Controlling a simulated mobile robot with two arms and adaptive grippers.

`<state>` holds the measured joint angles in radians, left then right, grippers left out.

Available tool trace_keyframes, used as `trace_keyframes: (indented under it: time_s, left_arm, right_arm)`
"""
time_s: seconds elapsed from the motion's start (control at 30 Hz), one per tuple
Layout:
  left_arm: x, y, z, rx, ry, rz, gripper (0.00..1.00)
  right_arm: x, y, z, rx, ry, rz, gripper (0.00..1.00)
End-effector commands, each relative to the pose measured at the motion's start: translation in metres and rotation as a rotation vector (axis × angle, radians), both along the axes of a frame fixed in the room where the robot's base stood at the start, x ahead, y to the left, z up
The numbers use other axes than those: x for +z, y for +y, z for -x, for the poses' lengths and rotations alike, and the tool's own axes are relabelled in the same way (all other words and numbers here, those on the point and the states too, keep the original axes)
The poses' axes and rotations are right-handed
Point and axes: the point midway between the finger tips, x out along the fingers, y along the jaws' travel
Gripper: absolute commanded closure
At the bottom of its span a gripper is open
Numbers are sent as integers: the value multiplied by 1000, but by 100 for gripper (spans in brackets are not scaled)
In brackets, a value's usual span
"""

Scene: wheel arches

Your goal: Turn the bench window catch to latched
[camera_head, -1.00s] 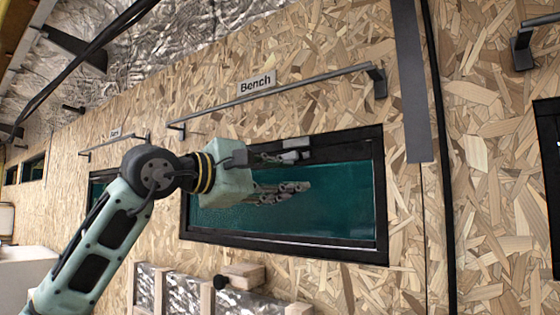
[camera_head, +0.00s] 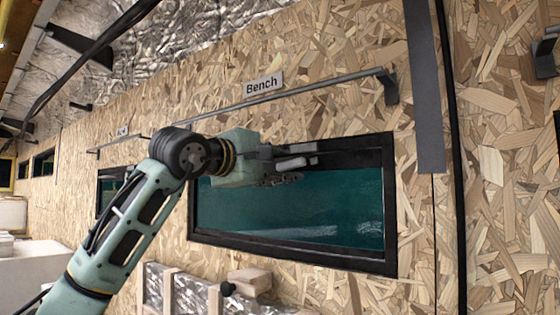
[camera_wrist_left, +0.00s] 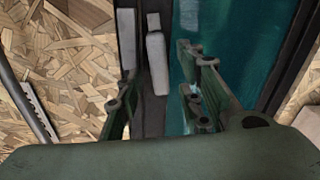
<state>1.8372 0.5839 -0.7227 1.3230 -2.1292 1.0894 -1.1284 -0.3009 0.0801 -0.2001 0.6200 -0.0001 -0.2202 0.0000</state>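The bench window (camera_head: 300,210) is a dark frame with teal glass, under the "Bench" sign. Its catch (camera_head: 296,162) is a light grey piece on the upper frame bar; its handle (camera_wrist_left: 157,62) also shows in the left wrist view, lying roughly along the bar. My left gripper (camera_head: 285,168) is at the upper part of the window, close to the catch. In the left wrist view my gripper (camera_wrist_left: 158,82) is open, with one finger on each side of the handle's line. I cannot tell whether a finger touches it. My right gripper is not in view.
A grey rail (camera_head: 320,85) runs above the window beside the "Bench" sign (camera_head: 263,85). A wooden block (camera_head: 250,281) with a dark knob sits below the window. A dark vertical strip (camera_head: 424,90) stands to the right. Another window (camera_head: 107,190) is at left.

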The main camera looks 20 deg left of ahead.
Motion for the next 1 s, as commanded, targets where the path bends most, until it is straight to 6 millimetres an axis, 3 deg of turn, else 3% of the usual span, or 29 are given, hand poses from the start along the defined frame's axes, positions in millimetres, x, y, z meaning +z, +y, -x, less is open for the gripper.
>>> trace_keyframes:
  time_s: [0.17, 0.57, 1.0]
  left_arm:
    - [-1, 0, 0, 0, 0, 0, 66]
    - [-1, 0, 0, 0, 1, 0, 100]
    - [-4, 0, 0, 0, 16, 40, 100]
  right_arm:
    - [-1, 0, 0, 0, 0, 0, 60]
    - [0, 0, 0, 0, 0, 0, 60]
    - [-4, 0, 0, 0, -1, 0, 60]
